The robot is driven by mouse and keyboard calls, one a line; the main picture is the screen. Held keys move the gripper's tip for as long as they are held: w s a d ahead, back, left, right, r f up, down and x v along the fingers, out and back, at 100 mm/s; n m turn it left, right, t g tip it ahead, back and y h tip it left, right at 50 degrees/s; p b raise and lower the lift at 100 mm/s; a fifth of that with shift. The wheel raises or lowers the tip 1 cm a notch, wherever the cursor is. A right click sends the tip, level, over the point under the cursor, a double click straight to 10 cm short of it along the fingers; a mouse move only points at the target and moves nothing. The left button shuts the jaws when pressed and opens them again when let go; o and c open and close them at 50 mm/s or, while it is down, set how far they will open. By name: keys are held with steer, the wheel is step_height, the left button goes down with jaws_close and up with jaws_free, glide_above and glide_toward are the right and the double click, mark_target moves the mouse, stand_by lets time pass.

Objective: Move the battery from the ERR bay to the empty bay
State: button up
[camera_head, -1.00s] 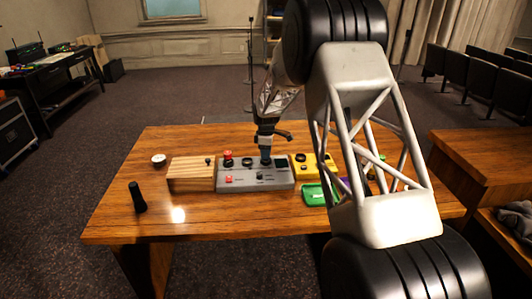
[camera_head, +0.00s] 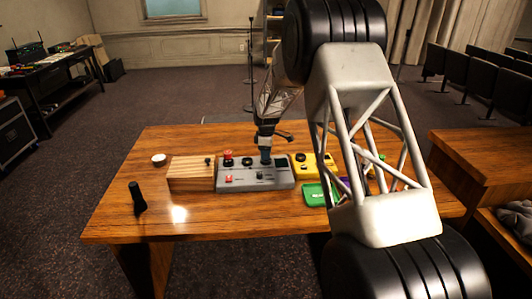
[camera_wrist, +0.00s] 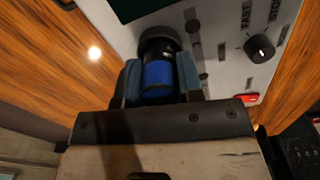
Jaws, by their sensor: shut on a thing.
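The battery (camera_wrist: 158,76) is a blue and black cylinder between the two fingers of my gripper (camera_wrist: 160,82) in the wrist view. My gripper is shut on it. Its far end meets a round black collar (camera_wrist: 157,38) on the grey panel (camera_wrist: 210,22); I cannot tell how deep it sits there. In the head view, my gripper (camera_head: 266,148) points down over the grey console (camera_head: 240,183), right of its middle. A dark round socket (camera_head: 247,161) lies to its left on the console. The bay labels are too small to read.
A red button (camera_head: 228,157) stands on the console's left part. A wooden block (camera_head: 190,174) is to the left, a yellow box (camera_head: 312,168) and a green item (camera_head: 316,195) to the right. A black upright object (camera_head: 137,198) and a white round item (camera_head: 158,159) stand at left.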

steer(key=shift+f, duration=0.35)
steer(key=o, duration=0.7)
steer(key=shift+r, duration=0.1)
steer(key=shift+r, duration=5.4)
